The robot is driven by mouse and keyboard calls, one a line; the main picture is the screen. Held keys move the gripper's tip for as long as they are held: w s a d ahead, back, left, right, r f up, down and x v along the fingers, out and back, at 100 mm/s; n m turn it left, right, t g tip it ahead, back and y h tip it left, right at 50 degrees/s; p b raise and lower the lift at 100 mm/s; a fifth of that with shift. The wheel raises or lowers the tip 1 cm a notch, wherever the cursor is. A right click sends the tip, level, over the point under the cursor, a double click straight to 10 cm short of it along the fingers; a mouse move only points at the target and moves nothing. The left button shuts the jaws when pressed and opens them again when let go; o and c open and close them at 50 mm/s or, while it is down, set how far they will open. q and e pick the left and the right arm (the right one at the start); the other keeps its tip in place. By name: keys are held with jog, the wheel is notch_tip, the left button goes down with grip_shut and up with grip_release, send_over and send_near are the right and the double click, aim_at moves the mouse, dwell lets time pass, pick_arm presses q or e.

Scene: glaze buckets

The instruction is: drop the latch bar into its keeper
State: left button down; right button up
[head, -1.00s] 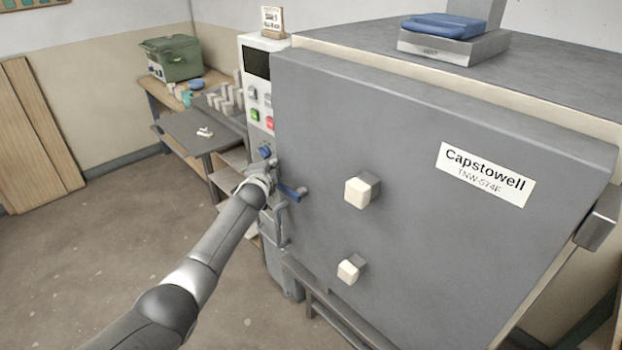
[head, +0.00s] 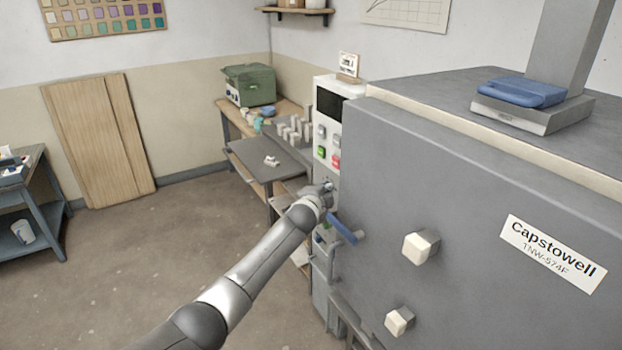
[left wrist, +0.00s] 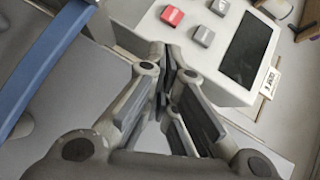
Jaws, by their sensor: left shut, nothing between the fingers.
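The latch bar (head: 342,229) has a blue grip and sits at the left edge of the grey kiln door, sloping down to the right. Its blue grip also crosses the upper left of the left wrist view (left wrist: 42,62). My left gripper (head: 326,189) is just above and left of the bar, in front of the control panel. In the left wrist view its fingers (left wrist: 168,62) are closed together and empty, apart from the blue grip. I cannot make out the keeper clearly; my arm hides part of that area. My right gripper is in neither view.
The kiln door (head: 440,200) with two pale knobs fills the right. The control panel (head: 328,125) with coloured buttons stands close behind the gripper. A grey table (head: 268,158) is beyond it. The floor (head: 150,255) at left is open.

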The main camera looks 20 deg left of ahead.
pick_arm(q)
jog(key=s+a+r, duration=0.3)
jog(key=r, duration=0.1)
jog(key=shift+s+r+b, duration=0.2)
jog(key=shift+s+b, duration=0.15)
jog(key=shift+b, duration=0.05)
jog(key=shift+d, duration=0.1)
